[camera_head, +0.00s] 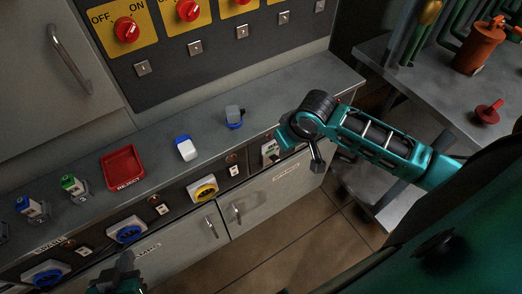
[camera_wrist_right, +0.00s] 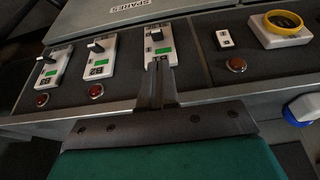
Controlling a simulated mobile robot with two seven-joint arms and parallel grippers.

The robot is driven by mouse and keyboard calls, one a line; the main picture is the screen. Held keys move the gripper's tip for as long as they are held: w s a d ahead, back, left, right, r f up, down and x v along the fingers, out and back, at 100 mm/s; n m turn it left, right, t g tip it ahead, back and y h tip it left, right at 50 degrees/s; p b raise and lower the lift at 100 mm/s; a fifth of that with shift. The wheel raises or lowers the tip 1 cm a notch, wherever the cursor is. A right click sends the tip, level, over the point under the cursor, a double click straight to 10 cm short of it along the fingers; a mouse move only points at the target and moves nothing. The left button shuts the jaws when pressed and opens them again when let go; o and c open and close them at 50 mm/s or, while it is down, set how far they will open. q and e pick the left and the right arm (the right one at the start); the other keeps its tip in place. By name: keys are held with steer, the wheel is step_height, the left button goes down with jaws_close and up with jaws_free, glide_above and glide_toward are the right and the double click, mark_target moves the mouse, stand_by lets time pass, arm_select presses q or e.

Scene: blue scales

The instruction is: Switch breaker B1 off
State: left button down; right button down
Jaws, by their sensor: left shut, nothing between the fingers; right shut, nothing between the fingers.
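Three white breakers with black levers and green marks stand in a row on the panel in the right wrist view: a left one (camera_wrist_right: 52,68), a middle one (camera_wrist_right: 98,58) and a right one (camera_wrist_right: 167,43). In the head view one breaker (camera_head: 268,149) shows beside my right wrist; the others are hidden. My right gripper (camera_wrist_right: 158,68) is shut and empty, its tips at the near end of the right breaker; contact cannot be told. My left gripper (camera_head: 124,260) is shut and empty at the bottom left.
A yellow-ringed socket (camera_head: 203,189) and blue-ringed sockets (camera_head: 126,229) sit along the panel front. A red reject tray (camera_head: 122,167) and several plugs stand on the ledge. Red rotary switches (camera_head: 126,29) are above. Cabinet doors with handles lie below.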

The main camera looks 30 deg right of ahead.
mark_target(273, 157)
arm_select(q)
steer(key=shift+w+r, duration=0.15)
steer(key=shift+w, duration=0.15)
